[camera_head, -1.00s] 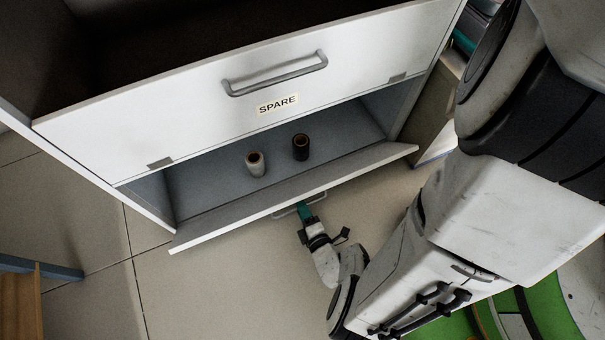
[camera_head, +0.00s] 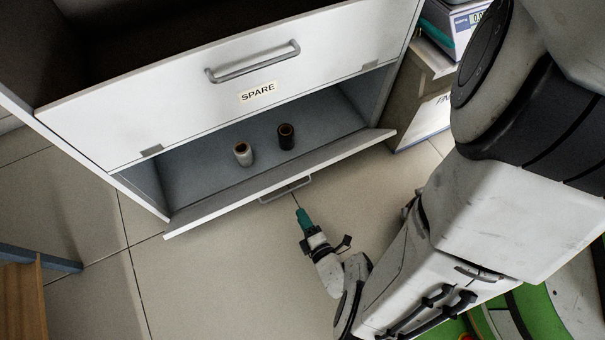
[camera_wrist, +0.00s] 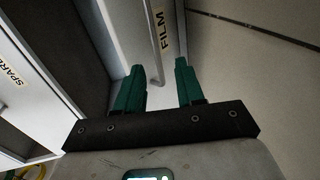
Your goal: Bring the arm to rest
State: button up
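My gripper (camera_head: 301,213) has teal fingers and is just off the front of the lower compartment's flap, near its grey handle (camera_head: 285,190). In the wrist view the fingers of my gripper (camera_wrist: 160,82) stand apart with nothing between them. The handle (camera_wrist: 154,50) and a FILM label (camera_wrist: 160,28) lie beyond the fingertips. My arm comes in from the right side of the head view.
The white cabinet has an upper front (camera_head: 150,110) labelled SPARE. The lower flap (camera_head: 215,213) is open. Inside stand a light roll (camera_head: 243,155) and a dark roll (camera_head: 286,138). A box (camera_head: 420,122) stands at the right. Tiled floor (camera_head: 200,290) is clear in front.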

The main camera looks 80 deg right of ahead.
jog(key=shift+s+a, duration=0.1)
jog(key=shift+a, duration=0.05)
dwell(0.5)
jog(key=w+a+r+m+y+p, duration=0.1)
jog(key=a+r+m+y, duration=0.35)
jog(key=m+y, duration=0.95)
jog(key=w+a+r+m+y, duration=0.1)
jog(key=a+r+m+y, duration=0.35)
jog(key=m, duration=1.65)
jog(key=d+r+n+g+h+p, duration=0.1)
jog(key=d+r+n+g+h, duration=0.2)
jog(key=r+n, duration=0.6)
jog(key=d+r+n+g+h+p, duration=0.1)
jog(key=d+r+n+g+h, duration=0.2)
jog(key=n, duration=1.4)
notch_tip(320, 180, up, 6)
jog(key=g, duration=0.2)
jog(key=shift+w+n+g+h, duration=0.3)
jog(key=shift+n+h, duration=0.05)
jog(key=shift+n, duration=0.05)
jog(key=shift+o, duration=0.3)
notch_tip(320, 180, up, 37)
jog(key=p, duration=3.7)
